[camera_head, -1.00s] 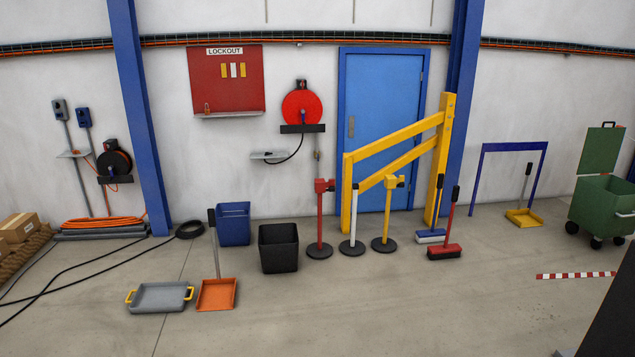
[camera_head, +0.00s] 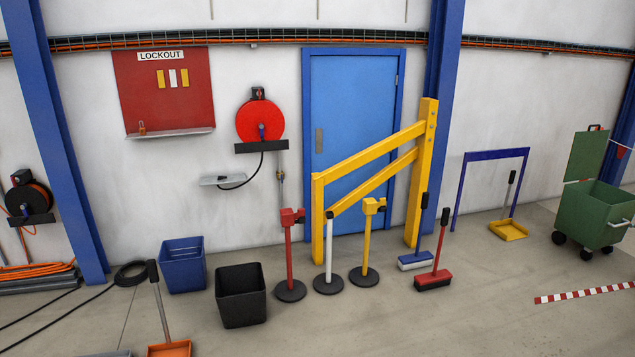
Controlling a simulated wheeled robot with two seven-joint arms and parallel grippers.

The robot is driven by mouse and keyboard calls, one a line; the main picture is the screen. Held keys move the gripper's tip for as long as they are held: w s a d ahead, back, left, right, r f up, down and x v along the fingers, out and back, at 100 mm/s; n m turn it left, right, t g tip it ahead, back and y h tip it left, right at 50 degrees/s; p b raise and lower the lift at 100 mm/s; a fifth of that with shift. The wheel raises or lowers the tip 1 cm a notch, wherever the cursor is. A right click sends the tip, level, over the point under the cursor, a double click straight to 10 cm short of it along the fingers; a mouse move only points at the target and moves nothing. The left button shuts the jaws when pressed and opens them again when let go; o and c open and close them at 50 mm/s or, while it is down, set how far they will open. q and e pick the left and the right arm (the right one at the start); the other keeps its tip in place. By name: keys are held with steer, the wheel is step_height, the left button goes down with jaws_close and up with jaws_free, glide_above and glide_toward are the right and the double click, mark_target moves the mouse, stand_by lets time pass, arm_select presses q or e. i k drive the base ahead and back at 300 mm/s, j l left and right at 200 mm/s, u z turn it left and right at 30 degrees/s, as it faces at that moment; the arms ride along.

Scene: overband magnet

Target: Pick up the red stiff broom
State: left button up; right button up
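The red stiff broom (camera_head: 434,279) stands upright in the head view, right of centre. It has a red block with dark bristles on the floor, and a red handle with a black grip leaning slightly right. A blue broom with white bristles (camera_head: 416,260) stands just behind it to the left, close by. Neither of my grippers shows in the head view.
Red, white and yellow posts (camera_head: 367,274) on black bases stand left of the brooms. A yellow barrier frame (camera_head: 420,180) rises behind. A green wheeled bin (camera_head: 596,215) stands at right. Open floor lies in front, with a red-and-white strip (camera_head: 585,291) at right.

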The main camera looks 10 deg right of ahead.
mark_target(435, 279)
steer(key=i+l+z, duration=0.1)
steer(key=i+z, duration=0.25)
steer(key=i, duration=0.15)
steer(key=i+z, duration=0.3)
steer(key=i, duration=0.2)
steer(key=i+j+z, duration=0.15)
steer(key=i+z, duration=0.2)
steer(key=i, duration=0.2)
steer(key=i+l, duration=0.15)
steer(key=i, duration=0.6)
steer(key=i+l+z, duration=0.1)
steer(key=i, duration=0.65)
steer(key=i+l+u, duration=0.35)
steer(key=i, duration=0.2)
steer(key=i+l+u, duration=0.3)
steer(key=i, duration=0.25)
steer(key=l, duration=0.1)
